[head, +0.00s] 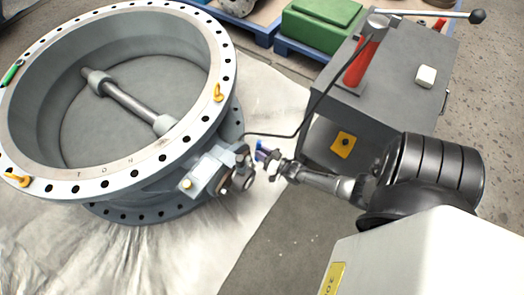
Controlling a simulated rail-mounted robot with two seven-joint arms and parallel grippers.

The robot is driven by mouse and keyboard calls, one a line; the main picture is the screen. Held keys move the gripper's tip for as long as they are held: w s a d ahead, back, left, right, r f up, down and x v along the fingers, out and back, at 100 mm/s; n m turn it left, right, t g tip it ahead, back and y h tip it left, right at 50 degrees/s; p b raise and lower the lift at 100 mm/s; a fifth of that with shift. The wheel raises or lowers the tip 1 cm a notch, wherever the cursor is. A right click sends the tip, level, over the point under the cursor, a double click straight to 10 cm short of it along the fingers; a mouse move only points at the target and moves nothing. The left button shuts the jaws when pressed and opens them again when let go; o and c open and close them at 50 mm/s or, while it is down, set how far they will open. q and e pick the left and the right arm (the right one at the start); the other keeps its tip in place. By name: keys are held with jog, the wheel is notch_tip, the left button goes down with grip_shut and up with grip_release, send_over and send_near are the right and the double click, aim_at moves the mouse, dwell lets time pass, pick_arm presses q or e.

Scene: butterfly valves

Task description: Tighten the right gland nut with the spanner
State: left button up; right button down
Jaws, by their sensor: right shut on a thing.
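The large grey butterfly valve (120,172) lies flat at the left, its flange ring full of bolt holes. Its shaft-end housing with the gland parts (240,172) sticks out at the lower right of the ring. The separate gland nuts are too small to tell apart. My right gripper (272,165) is just to the right of the gland parts, shut on a small blue and metal piece, apparently the spanner (262,151). Whether the spanner touches a nut cannot be told. My left gripper is not in view.
A grey cart (405,75) with a red lever pump (358,68) stands at the upper right; a black hose runs from it towards the valve. A pale sheet (150,255) lies under the valve.

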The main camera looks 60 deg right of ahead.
jog(key=s, duration=0.1)
jog(key=s+p, duration=0.1)
jog(key=s, duration=0.3)
jog(key=shift+a, duration=0.35)
jog(key=shift+w+r+p, duration=0.1)
jog(key=shift+r+p, duration=0.05)
jog(key=shift+p, duration=0.15)
